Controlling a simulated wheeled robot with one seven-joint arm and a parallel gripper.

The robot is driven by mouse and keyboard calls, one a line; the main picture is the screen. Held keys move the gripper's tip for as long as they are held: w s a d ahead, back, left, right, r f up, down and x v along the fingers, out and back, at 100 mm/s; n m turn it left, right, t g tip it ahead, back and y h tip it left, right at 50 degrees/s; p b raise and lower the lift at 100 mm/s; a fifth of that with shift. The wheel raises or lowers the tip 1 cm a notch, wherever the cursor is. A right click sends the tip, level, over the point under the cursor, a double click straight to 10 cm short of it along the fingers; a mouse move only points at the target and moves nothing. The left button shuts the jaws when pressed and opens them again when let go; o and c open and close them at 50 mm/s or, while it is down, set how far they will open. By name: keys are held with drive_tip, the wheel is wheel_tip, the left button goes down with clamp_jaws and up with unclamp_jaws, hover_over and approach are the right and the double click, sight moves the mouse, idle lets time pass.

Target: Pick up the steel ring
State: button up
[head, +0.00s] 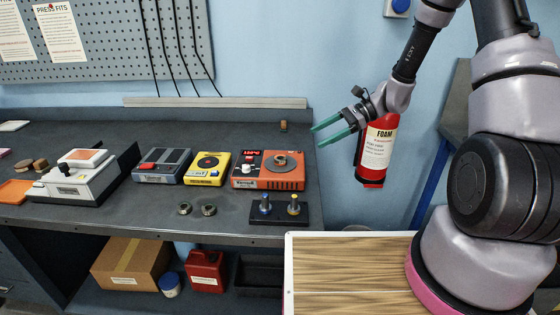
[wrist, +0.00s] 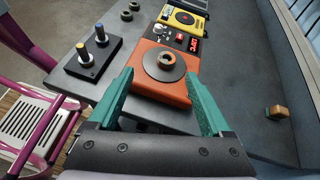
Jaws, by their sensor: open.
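Two small dark metallic rings lie side by side on the bench front, a left ring (head: 184,209) and a right ring (head: 208,210). They also show at the top of the wrist view, as a nearer ring (wrist: 126,16) and a farther ring (wrist: 134,5). Another grey ring-like piece (head: 281,160) sits on a round plate on the orange device (head: 256,183); it shows in the wrist view too (wrist: 166,62). I cannot tell which is the steel ring. My gripper (head: 318,136) has green fingers, open and empty, raised right of the orange device.
A black block with two knobbed posts (head: 279,212) stands near the bench's right front. A yellow device (head: 207,169) and a grey-blue device (head: 161,166) stand left of the orange one. A small brown block (head: 283,126) lies at the back. Bare bench surrounds the rings.

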drive_tip(key=m+y, duration=0.1)
drive_tip(key=m, duration=0.1)
approach(277, 159)
drive_tip(key=shift+a+f+y, duration=0.15)
drive_tip(key=shift+a+f, duration=0.1)
drive_tip(key=shift+f, duration=0.25)
drive_tip(key=shift+a+f+y, duration=0.15)
drive_tip(key=shift+a+f, duration=0.05)
drive_tip(key=shift+f, duration=0.3)
drive_tip(key=shift+w+r+x, duration=0.1)
drive_tip(key=shift+w+x, duration=0.05)
drive_tip(key=shift+x, duration=1.3)
drive_tip(key=shift+w+r+x, duration=0.15)
drive_tip(key=shift+x, duration=1.3)
drive_tip(key=shift+a, duration=0.15)
drive_tip(key=c, duration=1.3)
clamp_jaws()
drive_tip(key=shift+r, duration=0.1)
